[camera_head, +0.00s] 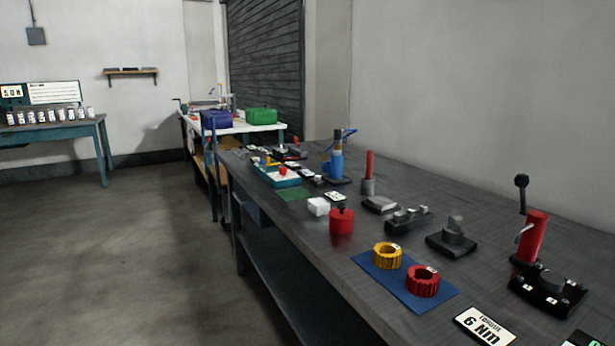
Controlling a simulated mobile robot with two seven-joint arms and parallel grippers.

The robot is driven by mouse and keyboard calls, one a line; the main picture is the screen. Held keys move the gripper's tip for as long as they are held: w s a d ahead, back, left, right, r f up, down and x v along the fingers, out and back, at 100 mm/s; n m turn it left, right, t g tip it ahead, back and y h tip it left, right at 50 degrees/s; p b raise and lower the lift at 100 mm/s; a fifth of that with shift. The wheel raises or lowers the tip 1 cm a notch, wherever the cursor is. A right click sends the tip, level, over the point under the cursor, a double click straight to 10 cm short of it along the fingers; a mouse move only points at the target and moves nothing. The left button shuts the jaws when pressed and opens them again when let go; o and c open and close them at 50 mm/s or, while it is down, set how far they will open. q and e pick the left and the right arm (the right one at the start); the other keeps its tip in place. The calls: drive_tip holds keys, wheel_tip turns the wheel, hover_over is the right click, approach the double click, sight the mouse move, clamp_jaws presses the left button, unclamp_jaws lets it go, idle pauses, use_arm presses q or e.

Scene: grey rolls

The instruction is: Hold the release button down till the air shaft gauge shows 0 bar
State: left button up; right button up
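No air shaft gauge or release button can be made out for certain. A long dark workbench (330,262) runs from the near right into the distance, with several devices on it. A blue upright device (337,160) on a dark base stands toward its far part. A teal-edged tray (278,177) holding small red and yellow parts is just left of it. No reading in bar is legible. Neither of my grippers shows in this view.
Yellow (387,257) and red (423,283) ribbed rings sit on a blue mat (376,272). The floor (120,250) left of the bench is clear.

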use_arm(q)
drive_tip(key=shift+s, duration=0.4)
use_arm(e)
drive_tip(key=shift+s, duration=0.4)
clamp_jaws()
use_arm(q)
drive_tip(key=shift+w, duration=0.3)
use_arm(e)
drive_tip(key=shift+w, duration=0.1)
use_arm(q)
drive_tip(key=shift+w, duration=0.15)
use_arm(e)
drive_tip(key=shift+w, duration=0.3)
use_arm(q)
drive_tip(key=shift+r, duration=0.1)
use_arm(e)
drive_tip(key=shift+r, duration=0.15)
